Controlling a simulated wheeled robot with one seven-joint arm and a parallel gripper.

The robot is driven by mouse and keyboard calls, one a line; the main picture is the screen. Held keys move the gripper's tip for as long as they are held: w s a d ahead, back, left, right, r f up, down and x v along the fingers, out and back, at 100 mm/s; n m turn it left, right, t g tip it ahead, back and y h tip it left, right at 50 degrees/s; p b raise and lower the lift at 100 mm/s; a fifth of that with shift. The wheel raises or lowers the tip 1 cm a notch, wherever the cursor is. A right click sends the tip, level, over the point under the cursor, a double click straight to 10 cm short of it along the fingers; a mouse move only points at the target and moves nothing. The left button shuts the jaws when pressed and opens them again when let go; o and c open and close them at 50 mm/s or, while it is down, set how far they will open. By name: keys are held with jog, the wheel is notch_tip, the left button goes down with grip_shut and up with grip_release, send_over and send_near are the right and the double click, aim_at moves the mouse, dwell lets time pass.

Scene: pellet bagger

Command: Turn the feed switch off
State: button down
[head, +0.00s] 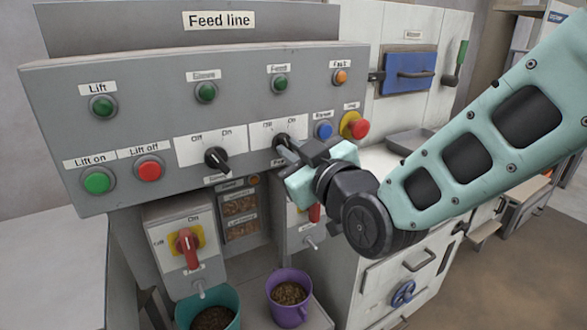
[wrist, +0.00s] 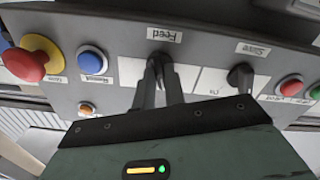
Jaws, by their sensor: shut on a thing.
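The feed switch (head: 281,139) is a black rotary knob on a white plate marked Off and On, on the grey panel. In the wrist view, which is upside down, the feed switch (wrist: 160,60) sits under the label "Feed". My gripper (head: 289,149) reaches it from the right, fingers pointing into the panel. In the wrist view my gripper (wrist: 163,80) has its two grey fingers shut on the knob. The fingers cover much of it, so I cannot tell clearly which mark it points to. The green Feed lamp (head: 279,84) is above it.
A second black knob (head: 216,159) is close on the left. A blue button (head: 323,130) and a red emergency button (head: 355,125) on yellow are close on the right. Below are a red-handled switch (head: 187,247), a teal bucket (head: 231,299) and a purple bucket (head: 289,310).

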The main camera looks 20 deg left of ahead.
jog(key=shift+f+n+b, duration=0.1)
jog(key=shift+n+b, duration=0.65)
jog(key=shift+n, duration=0.15)
jog(key=c, duration=1.5)
grip_release()
jog(key=shift+o, duration=0.2)
jog(key=b+v, duration=0.5)
jog(key=v, duration=1.2)
jog(key=shift+s, duration=0.2)
jog(key=shift+d, duration=0.15)
